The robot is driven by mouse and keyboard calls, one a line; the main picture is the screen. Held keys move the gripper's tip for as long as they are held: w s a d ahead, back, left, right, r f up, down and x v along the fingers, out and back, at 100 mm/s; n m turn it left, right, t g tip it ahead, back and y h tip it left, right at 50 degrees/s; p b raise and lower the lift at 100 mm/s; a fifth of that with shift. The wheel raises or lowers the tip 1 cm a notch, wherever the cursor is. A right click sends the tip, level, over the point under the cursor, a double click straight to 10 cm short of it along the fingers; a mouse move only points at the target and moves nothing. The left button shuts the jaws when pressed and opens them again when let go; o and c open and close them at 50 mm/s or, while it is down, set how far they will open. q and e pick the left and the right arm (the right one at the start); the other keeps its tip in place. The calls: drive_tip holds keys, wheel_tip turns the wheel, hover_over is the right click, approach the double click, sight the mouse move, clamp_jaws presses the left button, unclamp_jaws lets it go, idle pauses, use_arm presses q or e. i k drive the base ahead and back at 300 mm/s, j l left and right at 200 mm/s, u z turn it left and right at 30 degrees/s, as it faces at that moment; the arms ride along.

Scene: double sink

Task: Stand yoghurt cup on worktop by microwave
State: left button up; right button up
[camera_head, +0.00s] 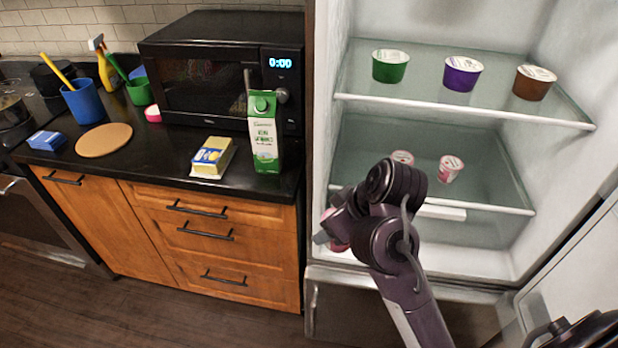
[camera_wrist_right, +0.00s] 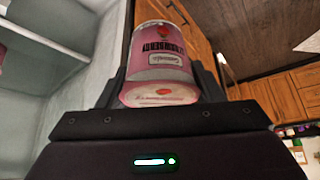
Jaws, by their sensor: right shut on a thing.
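My right gripper (camera_head: 328,236) is shut on a pink yoghurt cup (camera_wrist_right: 163,50), which fills the space between its fingers in the right wrist view (camera_wrist_right: 160,84). In the head view only a little of the cup (camera_head: 337,243) shows, mostly hidden behind my arm, in front of the fridge's left side. The black microwave (camera_head: 205,85) stands at the back of the dark worktop (camera_head: 150,173), left of the fridge. My left gripper is not in view.
A green-white carton (camera_head: 264,140) and a yellow pack (camera_head: 212,157) stand before the microwave. A round board (camera_head: 104,140) and blue cup (camera_head: 83,103) are further left. The open fridge (camera_head: 440,220) holds several cups on glass shelves. Bare worktop lies between board and yellow pack.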

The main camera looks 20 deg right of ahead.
sight(180, 147)
drive_tip(key=i+j, duration=0.1)
drive_tip(key=j, duration=0.2)
drive_tip(key=i+j, duration=0.15)
drive_tip(key=j, duration=0.2)
drive_tip(key=i+j, duration=0.1)
drive_tip(key=j, duration=0.2)
drive_tip(key=i+j, duration=0.1)
drive_tip(key=j, duration=0.25)
